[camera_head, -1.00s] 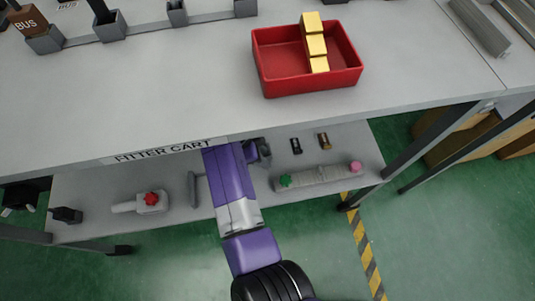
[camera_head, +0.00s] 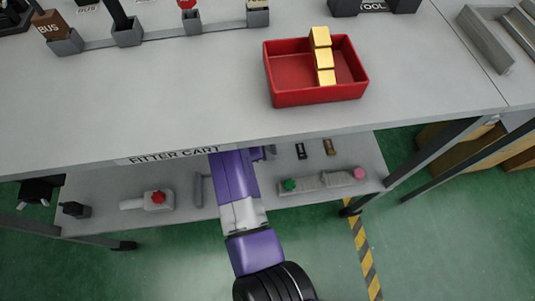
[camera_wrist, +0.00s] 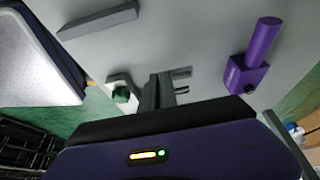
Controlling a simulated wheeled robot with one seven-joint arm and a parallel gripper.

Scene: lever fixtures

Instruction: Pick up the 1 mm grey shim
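My gripper (camera_wrist: 160,90) shows in the wrist view as two dark fingers very close together, pointing down at the grey surface. I cannot tell whether a thin gap or a thin piece lies between them. A small label ending in "mm" (camera_wrist: 182,73) lies just beside the fingertips, with a small dark piece (camera_wrist: 182,90) under it. I cannot make out the grey shim itself; the fingers may hide it. In the head view my purple arm reaches under the upper table top, and the gripper is hidden there.
The lower shelf (camera_head: 98,187) also holds a red-knobbed fitting (camera_head: 157,198). Above, the table top (camera_head: 180,95) carries a red tray (camera_head: 315,97) with gold blocks.

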